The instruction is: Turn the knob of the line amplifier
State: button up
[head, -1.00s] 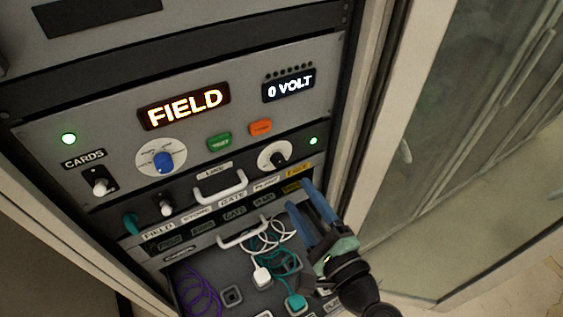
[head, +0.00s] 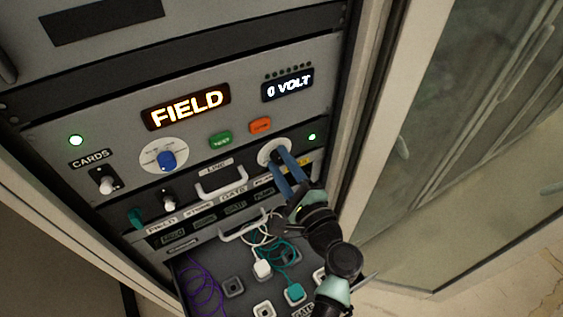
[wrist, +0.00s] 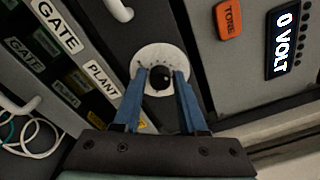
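The line amplifier (head: 242,172) is the dark grey unit with a white handle and a label that looks like LINE. Its black knob (wrist: 160,79) sits on a white round dial (wrist: 158,52) with tick marks. The dial also shows in the head view (head: 264,147), where the blue fingers cover part of it. My gripper (wrist: 161,74) has its two blue fingers at the dial, one on each side of the knob. The fingers are apart; I cannot tell whether they touch the knob.
Above are a blue knob (head: 167,160), a green button (head: 221,140), an orange button (head: 260,125) and the displays FIELD (head: 186,107) and 0 VOLT (head: 288,85). Below, an open drawer holds white, teal and purple cords (head: 200,285). The cabinet's side frame stands close on the right.

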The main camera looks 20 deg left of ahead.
grip_shut()
jog(key=shift+f+n+b, duration=0.2)
jog(key=shift+n+b, duration=0.1)
jog(key=shift+b, duration=0.3)
